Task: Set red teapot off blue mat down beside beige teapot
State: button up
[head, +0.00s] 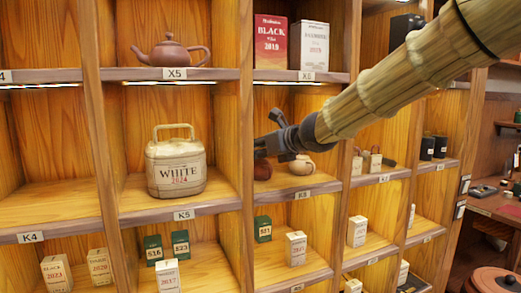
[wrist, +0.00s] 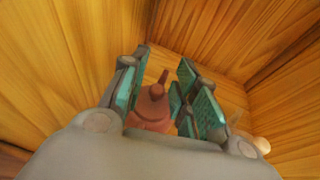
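My gripper (head: 265,147) reaches into a middle-row shelf compartment in the head view. In the wrist view, its teal-padded fingers (wrist: 163,88) stand apart, with the red teapot (wrist: 150,108) between them. I see no clear grip on the teapot. In the head view, the red teapot (head: 263,171) shows only in part, below and behind the fingers. The beige teapot (head: 302,165) is just to its right on the same shelf, partly covered by the gripper. A pale piece of it (wrist: 262,145) shows at the right of the wrist view. I cannot see a blue mat.
Wooden dividers (head: 246,130) close in the compartment on both sides. A white wrapped tea package (head: 175,168) stands in the compartment to the left. Another reddish teapot (head: 172,52) and a red box (head: 270,42) sit on the shelf above. Small boxes stand below.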

jog(key=shift+o, duration=1.1)
jog(key=shift+w, duration=0.1)
jog(key=v, duration=1.2)
jog(key=shift+b, duration=0.45)
dwell(1.3)
